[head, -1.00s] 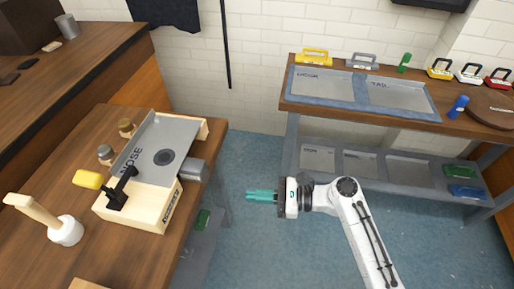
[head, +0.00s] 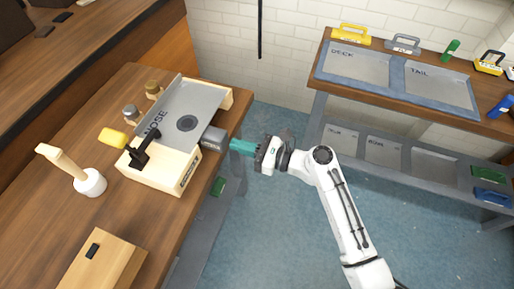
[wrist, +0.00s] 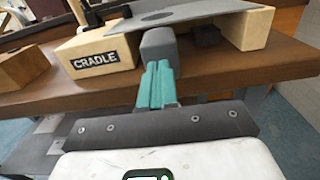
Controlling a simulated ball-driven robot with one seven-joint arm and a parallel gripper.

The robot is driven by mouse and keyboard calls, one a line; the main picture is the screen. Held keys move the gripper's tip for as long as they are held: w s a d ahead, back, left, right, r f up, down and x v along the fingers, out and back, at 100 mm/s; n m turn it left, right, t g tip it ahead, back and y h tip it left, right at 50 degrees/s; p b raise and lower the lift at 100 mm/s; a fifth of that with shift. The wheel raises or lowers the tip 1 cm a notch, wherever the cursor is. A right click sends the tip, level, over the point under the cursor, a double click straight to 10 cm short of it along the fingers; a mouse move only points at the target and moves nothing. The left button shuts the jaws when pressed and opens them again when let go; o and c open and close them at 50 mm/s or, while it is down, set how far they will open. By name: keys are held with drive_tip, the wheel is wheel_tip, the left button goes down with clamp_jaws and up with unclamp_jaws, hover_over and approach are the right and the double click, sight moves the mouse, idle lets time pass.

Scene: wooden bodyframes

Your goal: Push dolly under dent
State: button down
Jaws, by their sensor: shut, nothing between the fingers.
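The grey dolly (head: 213,138) lies at the open right side of the wooden cradle (head: 172,172), its outer end sticking out past the panel's edge. The grey panel marked NOSE (head: 197,100) rests on the cradle, with a dark round dent (head: 187,123) near its middle. My gripper (head: 233,146) is shut and empty, its teal fingertips at the dolly's outer end. The wrist view shows my fingertips (wrist: 159,68) lined up with the dolly (wrist: 157,46) and seemingly touching it. The dolly's inner end is hidden under the panel.
A yellow-handled black clamp (head: 140,150) sits on the cradle's front left. A white-headed mallet (head: 88,182) and a wooden block (head: 103,262) are on the bench. A second bench with trays (head: 398,93) stands at the right, beyond open floor.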

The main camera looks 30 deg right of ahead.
sight(212, 138)
drive_tip(key=shift+w+a, duration=0.4)
drive_tip(key=shift+w, duration=0.15)
drive_tip(key=p+x, duration=0.1)
drive_tip(key=x, duration=0.6)
drive_tip(key=shift+a, duration=0.1)
